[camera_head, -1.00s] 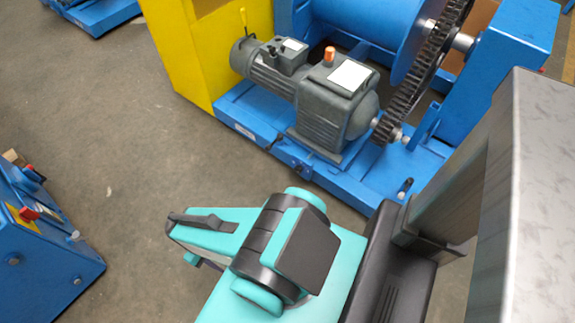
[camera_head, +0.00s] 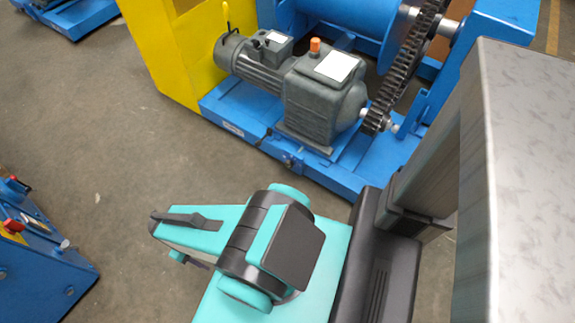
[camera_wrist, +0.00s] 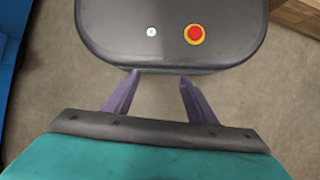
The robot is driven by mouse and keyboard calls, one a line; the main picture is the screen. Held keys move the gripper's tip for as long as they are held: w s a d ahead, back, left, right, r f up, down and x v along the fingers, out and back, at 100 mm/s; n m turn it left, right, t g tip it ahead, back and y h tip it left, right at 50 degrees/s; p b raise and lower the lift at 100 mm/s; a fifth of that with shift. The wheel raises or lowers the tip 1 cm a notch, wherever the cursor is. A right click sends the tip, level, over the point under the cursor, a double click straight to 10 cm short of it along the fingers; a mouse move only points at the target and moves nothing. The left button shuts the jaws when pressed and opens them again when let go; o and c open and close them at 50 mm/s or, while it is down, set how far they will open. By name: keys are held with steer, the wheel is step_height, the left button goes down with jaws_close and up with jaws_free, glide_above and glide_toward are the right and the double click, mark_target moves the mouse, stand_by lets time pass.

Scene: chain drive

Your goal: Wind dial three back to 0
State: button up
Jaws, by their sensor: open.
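No dial shows clearly in either view, so I cannot tell which is dial three or what it reads. In the wrist view my gripper (camera_wrist: 160,82) has its two purple fingers apart with nothing between them. Bare floor shows in the gap. In the head view my teal and black arm is folded low in the middle, and the fingertips cannot be made out there.
A blue machine (camera_head: 335,170) with a grey gearmotor (camera_head: 318,95), toothed wheel (camera_head: 405,70) and yellow housing (camera_head: 172,50) stands ahead. Another blue unit (camera_head: 40,255) with red knobs is at the left. Grey floor (camera_head: 120,150) between them is clear.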

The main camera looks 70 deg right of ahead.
steer(key=w+d+f+m+t+b, duration=0.1)
steer(key=w+d+f+m+b, duration=0.15)
steer(key=d, duration=0.35)
steer(key=w+d+f+m+b, duration=0.1)
steer(key=w+d+m+b, duration=0.1)
steer(key=w+d+b, duration=0.3)
steer(key=m+h+b, duration=0.4)
steer(key=m+b, duration=1.1)
steer(key=b, duration=0.2)
glide_toward(287, 163)
step_height(287, 163, up, 4)
steer(key=w, duration=0.1)
steer(key=shift+a+f, duration=0.15)
steer(key=shift+a, duration=0.3)
steer(key=shift+f, duration=0.15)
steer(key=shift+n, duration=0.25)
steer(key=b+x, duration=0.5)
steer(key=x, duration=0.8)
steer(key=shift+f, duration=0.35)
